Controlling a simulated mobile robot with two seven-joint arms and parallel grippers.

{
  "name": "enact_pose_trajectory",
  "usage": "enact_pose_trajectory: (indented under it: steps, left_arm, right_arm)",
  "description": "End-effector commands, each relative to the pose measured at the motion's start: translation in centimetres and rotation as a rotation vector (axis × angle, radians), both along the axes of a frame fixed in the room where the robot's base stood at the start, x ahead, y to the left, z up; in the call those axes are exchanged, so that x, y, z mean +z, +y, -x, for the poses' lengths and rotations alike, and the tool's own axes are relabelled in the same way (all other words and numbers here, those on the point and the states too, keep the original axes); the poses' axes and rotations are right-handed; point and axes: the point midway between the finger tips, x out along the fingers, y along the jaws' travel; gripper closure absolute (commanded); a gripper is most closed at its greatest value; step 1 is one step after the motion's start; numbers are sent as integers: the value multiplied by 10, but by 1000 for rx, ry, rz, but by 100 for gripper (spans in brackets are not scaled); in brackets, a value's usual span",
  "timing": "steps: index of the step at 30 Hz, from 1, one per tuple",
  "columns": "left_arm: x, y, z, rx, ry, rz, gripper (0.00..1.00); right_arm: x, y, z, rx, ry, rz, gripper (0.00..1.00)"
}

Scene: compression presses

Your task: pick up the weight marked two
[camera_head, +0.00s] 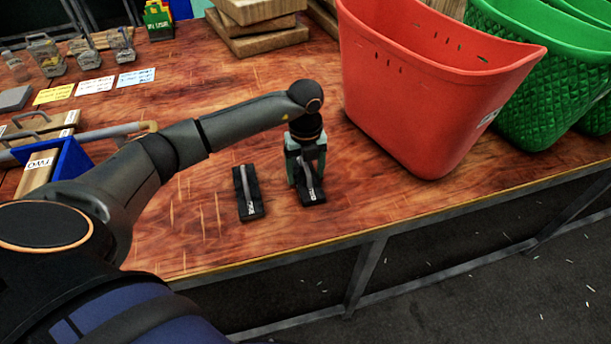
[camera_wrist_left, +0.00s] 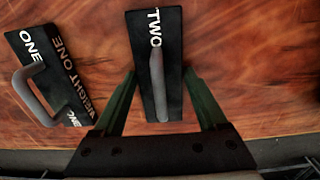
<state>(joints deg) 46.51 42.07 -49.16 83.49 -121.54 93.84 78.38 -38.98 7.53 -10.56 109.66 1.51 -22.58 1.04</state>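The weight marked TWO (camera_wrist_left: 155,60) is a black block with a grey handle, lying on the wooden table in the left wrist view. In the head view, this weight (camera_head: 313,194) sits under my left gripper (camera_head: 306,180). In the left wrist view, my left gripper (camera_wrist_left: 160,84) is open. Its two green fingers reach down on either side of the block and its handle, with a small gap apparent at each side. Whether the fingers touch the block cannot be told. My right gripper is in neither view.
The weight marked ONE (camera_wrist_left: 52,75) lies to the left of it, also seen in the head view (camera_head: 247,194). A red basket (camera_head: 425,90) stands to the right, green baskets (camera_head: 520,95) beyond it. A blue tray (camera_head: 72,160) is at left. The table's front edge is close.

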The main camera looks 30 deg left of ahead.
Motion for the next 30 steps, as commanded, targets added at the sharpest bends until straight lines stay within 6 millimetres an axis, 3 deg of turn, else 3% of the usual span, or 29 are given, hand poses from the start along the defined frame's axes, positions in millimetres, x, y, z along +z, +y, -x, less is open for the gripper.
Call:
enact_pose_trajectory:
  steps: [2,19,30]
  left_arm:
    - [0,0,0,0,0,0,35]
    - [1,0,0,0,-1,-1,99]
    - [4,0,-2,1,-8,2,100]
  right_arm:
    - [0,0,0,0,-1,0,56]
    - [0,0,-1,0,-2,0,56]
    - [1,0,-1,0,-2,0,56]
